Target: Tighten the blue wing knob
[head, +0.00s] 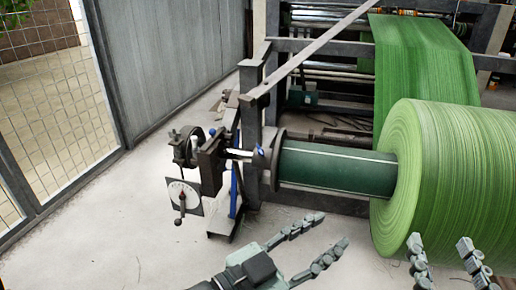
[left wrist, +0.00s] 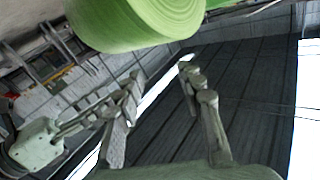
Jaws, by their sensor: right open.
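A small blue knob (head: 212,131) shows on top of the dark bracket at the end of the roll shaft, left of centre in the head view. It is too small to tell its wing shape or how tight it is. My left gripper (head: 332,230) is open and empty, lower right of the knob and well apart from it. Its spread fingers also show in the left wrist view (left wrist: 161,78), with nothing between them. My right gripper (head: 440,243) is open and empty in front of the green roll. The knob is not visible in the left wrist view.
A large green roll (head: 440,170) sits on a dark green shaft (head: 335,168). A handwheel (head: 187,146) and a white dial plate with a crank (head: 182,197) stand by the bracket. A mesh fence (head: 60,110) is at left. The pale floor (head: 110,235) is clear at lower left.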

